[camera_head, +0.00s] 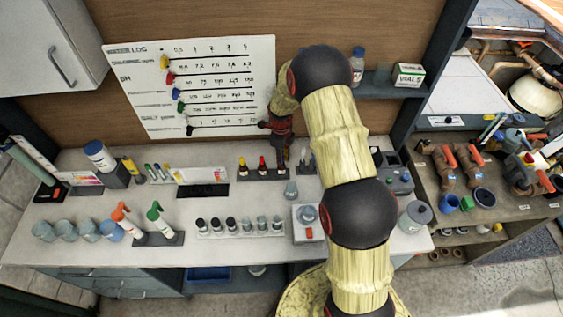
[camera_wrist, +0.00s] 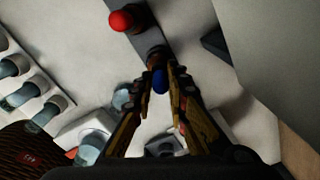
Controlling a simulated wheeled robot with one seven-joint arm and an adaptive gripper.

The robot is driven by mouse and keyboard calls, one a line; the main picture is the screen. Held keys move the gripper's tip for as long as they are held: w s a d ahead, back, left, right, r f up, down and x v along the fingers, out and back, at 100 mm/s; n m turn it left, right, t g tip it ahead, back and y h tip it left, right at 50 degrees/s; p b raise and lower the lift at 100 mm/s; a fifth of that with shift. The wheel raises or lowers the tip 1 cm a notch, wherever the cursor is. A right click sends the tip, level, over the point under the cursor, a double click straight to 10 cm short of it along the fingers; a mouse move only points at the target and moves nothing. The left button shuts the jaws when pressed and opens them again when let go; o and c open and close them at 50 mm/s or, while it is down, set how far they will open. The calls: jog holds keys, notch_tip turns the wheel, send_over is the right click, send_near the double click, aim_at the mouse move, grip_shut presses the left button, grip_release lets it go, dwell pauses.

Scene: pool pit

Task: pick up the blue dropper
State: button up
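The blue dropper (camera_wrist: 160,79) shows its rounded blue bulb between my two fingers in the wrist view. It is at the end of a dark rack (camera_wrist: 149,40), beside a red-topped dropper (camera_wrist: 122,21). My gripper (camera_wrist: 161,72) points down at it; both fingertips close in on the bulb's sides and cover its edges, so it looks shut on the bulb. The dropper's lower part is hidden. In the head view my gripper (camera_head: 287,158) is over the right end of the rack (camera_head: 254,175), and the blue dropper cannot be made out there.
Yellow (camera_head: 242,167) and red (camera_head: 262,165) droppers stand in the rack to the left. A row of vials (camera_head: 240,226), a small device (camera_head: 309,224) and a glass jar (camera_head: 291,190) stand in front. A grey case (camera_head: 394,173) is to the right. The log board (camera_head: 195,85) is behind.

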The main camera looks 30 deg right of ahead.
jog(key=shift+r, duration=0.1)
jog(key=shift+c, duration=0.5)
jog(key=shift+s+a+r, duration=0.1)
jog(key=shift+s+r, duration=0.05)
jog(key=shift+r, duration=0.35)
notch_tip(320, 180, up, 6)
jog(key=shift+r+b, duration=0.1)
jog(key=shift+b, duration=0.55)
jog(key=s+a+b, duration=0.1)
jog(key=s+a, duration=0.2)
jog(key=s, duration=0.6)
jog(key=s+a+b, duration=0.1)
jog(key=s+a, duration=0.3)
jog(key=s, duration=0.5)
jog(key=shift+a+f, duration=0.2)
jog(key=shift+a, duration=0.1)
jog(key=shift+s, duration=0.1)
jog(key=shift+r+p, duration=0.45)
jog(key=shift+r, duration=0.3)
